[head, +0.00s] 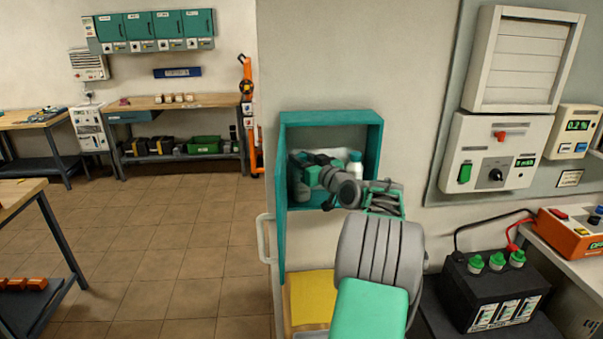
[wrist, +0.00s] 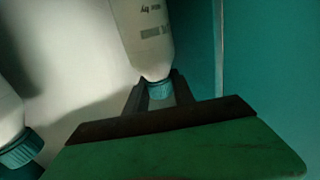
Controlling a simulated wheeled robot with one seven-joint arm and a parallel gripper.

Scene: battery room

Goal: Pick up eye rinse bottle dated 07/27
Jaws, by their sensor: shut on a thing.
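An open teal wall cabinet (head: 374,150) holds white bottles with teal caps. My gripper (head: 306,166) reaches inside it at the left. In the wrist view my gripper (wrist: 158,88) is shut on the neck and teal cap of a white bottle (wrist: 143,38), which appears cap-down in that picture. Its label shows small print and a dark block, but I cannot read a date. The held bottle is mostly hidden in the head view. A second white bottle (wrist: 8,112) with a teal cap is apart from the gripper; its label does not show.
The cabinet's teal door (head: 281,200) stands open at the left, close to my gripper. A teal wall (wrist: 270,70) is close on the right in the wrist view. A yellow panel (head: 312,297) is below the cabinet. A black battery (head: 490,295) stands at the lower right.

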